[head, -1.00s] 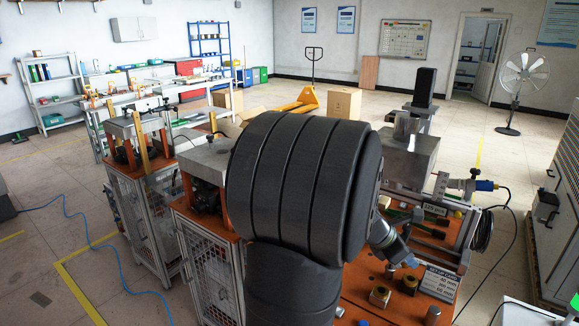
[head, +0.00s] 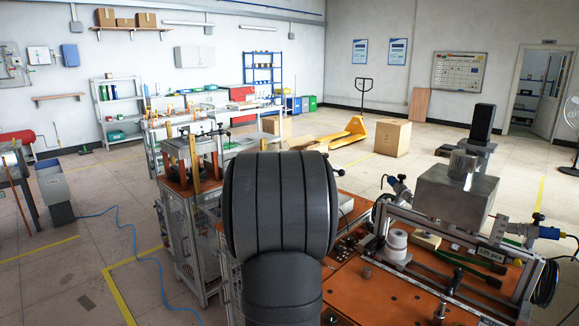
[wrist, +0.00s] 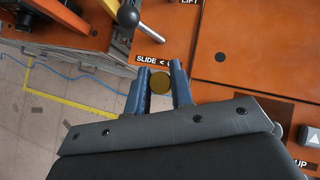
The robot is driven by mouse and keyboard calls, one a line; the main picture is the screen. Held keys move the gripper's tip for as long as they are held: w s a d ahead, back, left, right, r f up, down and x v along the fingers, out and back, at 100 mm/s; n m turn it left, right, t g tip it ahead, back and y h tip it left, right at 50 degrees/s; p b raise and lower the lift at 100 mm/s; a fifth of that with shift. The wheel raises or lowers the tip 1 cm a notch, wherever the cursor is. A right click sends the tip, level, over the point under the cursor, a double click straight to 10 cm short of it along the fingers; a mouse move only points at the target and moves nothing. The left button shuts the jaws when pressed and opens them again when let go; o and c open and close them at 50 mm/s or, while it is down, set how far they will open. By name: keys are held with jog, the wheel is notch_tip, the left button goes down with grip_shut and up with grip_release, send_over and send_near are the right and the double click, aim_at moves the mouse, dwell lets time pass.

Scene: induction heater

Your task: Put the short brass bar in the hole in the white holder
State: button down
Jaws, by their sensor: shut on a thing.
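My gripper (wrist: 159,88) shows in the wrist view, its two blue-grey fingers shut on the short brass bar (wrist: 160,82). In the head view my arm hides the gripper and the bar. A round white piece, likely the white holder (head: 396,243), stands on the orange bench right of my arm. Its hole cannot be made out, and it does not show in the wrist view.
A metal block machine (head: 453,197) stands on rails behind and right of the white piece. A black ball knob (wrist: 128,16) stands up near the bench edge in the wrist view. The orange bench top (head: 385,292) is mostly clear in front of the white piece.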

jog(key=a, duration=0.2)
jog(key=a+n, duration=0.1)
jog(key=shift+f+y, duration=0.25)
jog(key=shift+y, duration=0.15)
jog(key=s+d+r+m+g+h, duration=0.2)
jog(key=s+d+m, duration=0.1)
jog(key=d, duration=0.8)
jog(key=s+d+r+m+g+h, duration=0.1)
jog(key=s+d+r+m+h, duration=0.2)
jog(key=d, duration=0.8)
jog(key=s+d+r+m+g+h, duration=0.1)
jog(key=s+d+m+g, duration=0.2)
jog(key=d, duration=0.8)
jog(key=shift+m+t, duration=0.5)
jog(key=shift+t, duration=0.1)
jog(key=f, duration=0.9)
jog(key=shift+s+d+f, duration=0.1)
jog(key=shift+s+f, duration=0.15)
jog(key=c, duration=1.3)
grip_release()
jog(key=shift+f, duration=0.15)
jog(key=shift+o, duration=0.2)
